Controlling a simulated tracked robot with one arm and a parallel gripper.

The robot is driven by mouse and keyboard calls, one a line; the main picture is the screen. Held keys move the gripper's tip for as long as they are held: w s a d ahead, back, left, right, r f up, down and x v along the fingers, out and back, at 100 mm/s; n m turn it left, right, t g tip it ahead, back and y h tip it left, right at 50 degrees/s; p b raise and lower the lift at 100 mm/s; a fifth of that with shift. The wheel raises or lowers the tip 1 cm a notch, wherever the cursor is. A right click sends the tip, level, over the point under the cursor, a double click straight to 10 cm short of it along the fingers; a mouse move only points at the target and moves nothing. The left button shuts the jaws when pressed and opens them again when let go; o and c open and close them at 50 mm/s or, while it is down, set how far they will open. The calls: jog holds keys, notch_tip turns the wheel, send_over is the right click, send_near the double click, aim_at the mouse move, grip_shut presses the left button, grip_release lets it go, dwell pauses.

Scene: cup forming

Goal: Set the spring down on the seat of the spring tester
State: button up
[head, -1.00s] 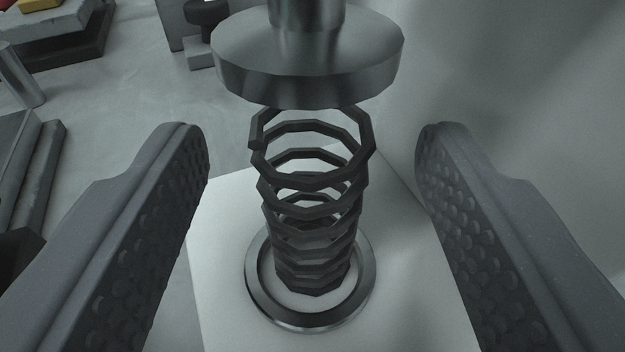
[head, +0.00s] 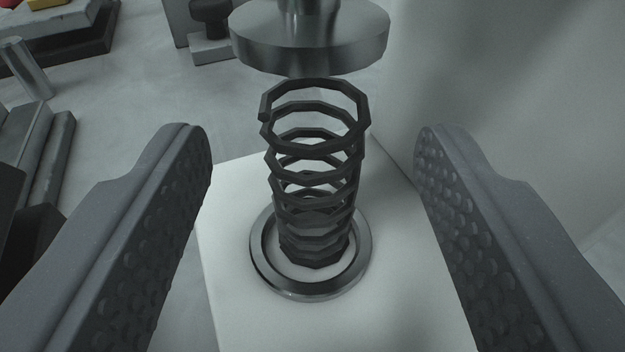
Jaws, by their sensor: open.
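The dark coil spring (head: 315,160) stands upright in the head view, its lower end inside the metal ring of the seat (head: 312,293). The seat lies on the white base of the spring tester (head: 235,290). The round metal press head (head: 310,45) is above the spring; a gap appears between them, though the exact distance is hard to tell. My gripper (head: 312,140) is open, with one textured finger on each side of the spring, clear of it.
A pale wall or panel (head: 510,100) rises behind and to the right. Dark and grey blocks (head: 45,150) lie at the left, with a metal cylinder (head: 24,70) near them. A dark knobbed item (head: 210,25) stands at the back. Grey floor (head: 130,100) between them is clear.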

jog(key=s+d+r+p, duration=0.1)
jog(key=s+r+p, duration=0.1)
jog(key=s, duration=1)
jog(key=shift+s, duration=0.15)
jog(key=shift+f, duration=0.1)
